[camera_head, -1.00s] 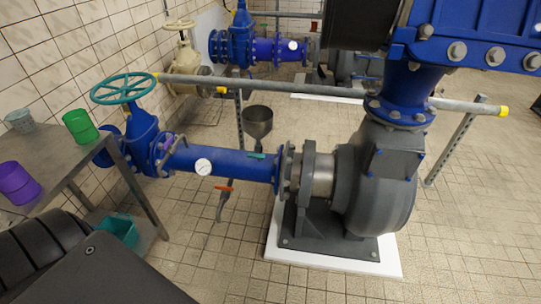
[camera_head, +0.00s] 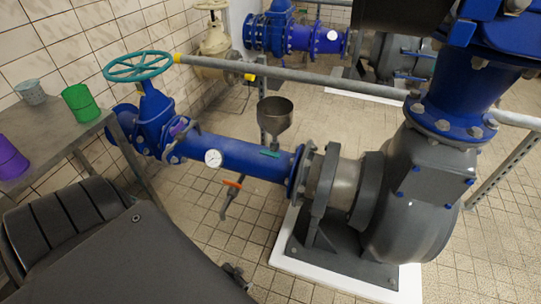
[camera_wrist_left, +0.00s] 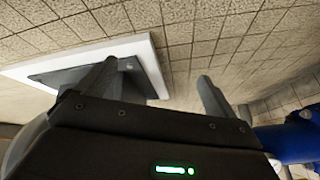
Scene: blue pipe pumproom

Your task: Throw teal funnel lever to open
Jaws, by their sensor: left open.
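The teal lever (camera_head: 270,153) is a small flat handle just below the grey funnel (camera_head: 275,118), above the blue pipe (camera_head: 235,158) in the head view. The funnel stands upright on its stem near the pump flange. My left gripper shows in the left wrist view (camera_wrist_left: 158,75) with two dark fingers spread apart and nothing between them. In the head view my left arm fills the lower left, well below and left of the lever. The lever is not seen in the wrist view. My right gripper is not in view.
An orange-handled lever (camera_head: 233,183) hangs below the pipe. A pressure gauge (camera_head: 213,158) and a teal handwheel (camera_head: 138,66) are further left. The grey pump (camera_head: 415,190) stands on a white plinth (camera_head: 345,282) at right. A metal table (camera_head: 55,138) holds buckets.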

